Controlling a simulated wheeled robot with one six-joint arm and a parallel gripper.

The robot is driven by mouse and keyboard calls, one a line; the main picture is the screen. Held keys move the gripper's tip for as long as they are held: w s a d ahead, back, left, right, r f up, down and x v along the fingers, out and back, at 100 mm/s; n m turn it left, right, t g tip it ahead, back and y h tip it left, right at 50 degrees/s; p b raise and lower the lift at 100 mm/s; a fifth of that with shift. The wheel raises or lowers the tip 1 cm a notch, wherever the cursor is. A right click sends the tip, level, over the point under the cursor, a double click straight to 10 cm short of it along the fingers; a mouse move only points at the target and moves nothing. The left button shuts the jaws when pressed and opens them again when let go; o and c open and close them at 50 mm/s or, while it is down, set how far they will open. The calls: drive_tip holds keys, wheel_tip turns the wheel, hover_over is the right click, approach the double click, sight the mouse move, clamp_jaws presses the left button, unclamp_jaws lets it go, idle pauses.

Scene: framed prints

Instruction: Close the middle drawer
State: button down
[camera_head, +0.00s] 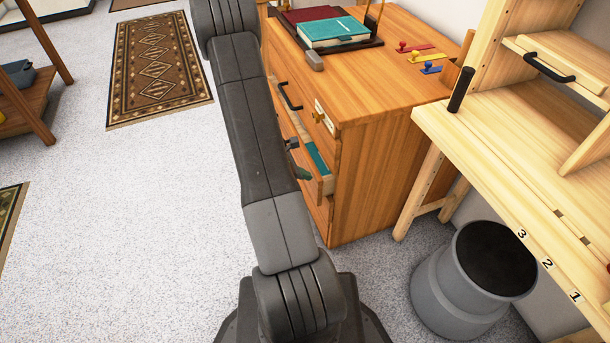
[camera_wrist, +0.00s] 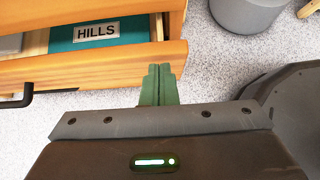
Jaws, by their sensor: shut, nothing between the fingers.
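The middle drawer (camera_head: 327,185) of the wooden cabinet (camera_head: 375,165) stands partly pulled out. A teal item (camera_head: 318,158) lies inside it; in the wrist view this teal item (camera_wrist: 96,33) bears a "HILLS" label. The drawer front (camera_wrist: 100,65) crosses the wrist view, with a black handle (camera_wrist: 17,97) at left. My gripper (camera_head: 303,173) is just outside the drawer front, mostly behind my arm in the head view. Its green fingers (camera_wrist: 160,72) are shut and empty, at the right part of the drawer front. Whether they touch it is unclear.
A teal book (camera_head: 333,32) and colored hooks (camera_head: 427,60) are on the cabinet top. A light wooden desk (camera_head: 500,140) and a grey bin (camera_head: 450,285) stand at right. The carpet (camera_head: 130,220) left of my arm is clear, with a patterned rug (camera_head: 158,65) beyond.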

sight(317, 173)
drive_tip(key=shift+d, duration=0.2)
drive_tip(key=shift+w+d+f+b, duration=0.1)
drive_tip(key=shift+w+d+b, duration=0.1)
drive_tip(key=shift+d+b, duration=0.25)
drive_tip(key=shift+w+d+f+b, duration=0.1)
drive_tip(key=shift+w+d+b, duration=0.05)
drive_tip(key=shift+d+b, duration=0.25)
drive_tip(key=shift+w+d+r, duration=0.1)
drive_tip(key=shift+d+r, duration=0.05)
drive_tip(key=shift+d, duration=0.35)
drive_tip(key=shift+a, duration=0.15)
